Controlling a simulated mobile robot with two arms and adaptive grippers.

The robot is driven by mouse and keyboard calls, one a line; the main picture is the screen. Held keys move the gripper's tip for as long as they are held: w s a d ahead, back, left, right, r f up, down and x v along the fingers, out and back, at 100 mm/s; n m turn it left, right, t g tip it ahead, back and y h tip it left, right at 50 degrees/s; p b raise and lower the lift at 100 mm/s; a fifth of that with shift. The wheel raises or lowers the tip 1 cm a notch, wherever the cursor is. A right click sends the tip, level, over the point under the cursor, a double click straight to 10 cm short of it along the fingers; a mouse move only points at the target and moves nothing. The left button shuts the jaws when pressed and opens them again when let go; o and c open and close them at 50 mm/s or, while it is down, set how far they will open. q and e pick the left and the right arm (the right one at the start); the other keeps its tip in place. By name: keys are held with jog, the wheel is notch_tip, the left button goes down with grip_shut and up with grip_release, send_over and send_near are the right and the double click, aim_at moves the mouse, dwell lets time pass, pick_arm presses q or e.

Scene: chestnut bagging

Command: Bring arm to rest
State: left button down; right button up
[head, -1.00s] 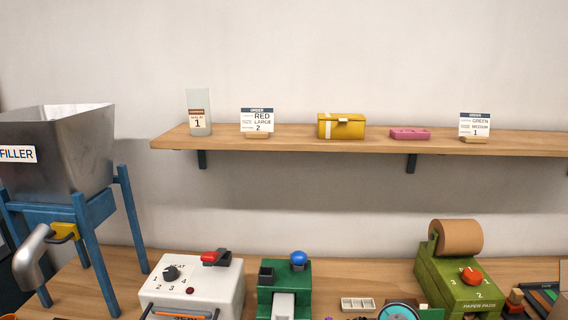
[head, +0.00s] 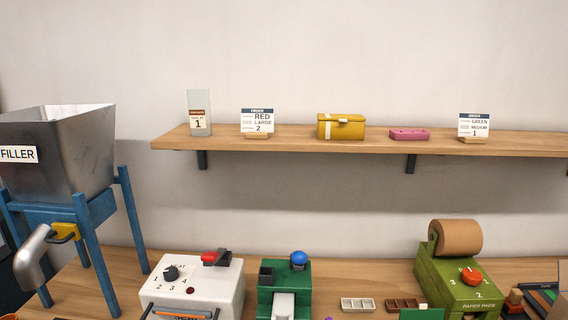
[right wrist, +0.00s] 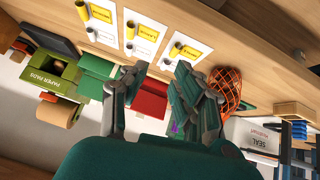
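My right gripper (right wrist: 158,75) shows in the right wrist view with its two fingers spread apart. Nothing is clearly held between them. The workbench with cards and machines lies beyond the fingers, and a green machine (right wrist: 185,100) is partly hidden behind the finger on the right. Neither gripper shows in the head view, and my left gripper is in no view.
In the head view, the filler hopper (head: 60,150) stands at the left. A white heat sealer (head: 205,285), a green machine with a blue knob (head: 300,275) and a paper pads dispenser (head: 450,280) line the bench. A wooden shelf (head: 300,142) holds order cards and boxes.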

jog(key=s+a+f+n+g+y, duration=0.15)
jog(key=s+f+g, duration=0.3)
jog(key=s, duration=0.55)
notch_tip(320, 180, down, 25)
jog(key=s+g, duration=0.1)
jog(key=g, duration=0.1)
jog(key=s+d+f, duration=0.2)
jog(key=s+f, duration=1.4)
jog(key=s, duration=0.1)
jog(key=shift+s+d+f+g, duration=0.2)
jog(key=shift+d+f+g, duration=0.15)
jog(key=shift+d+f, duration=0.05)
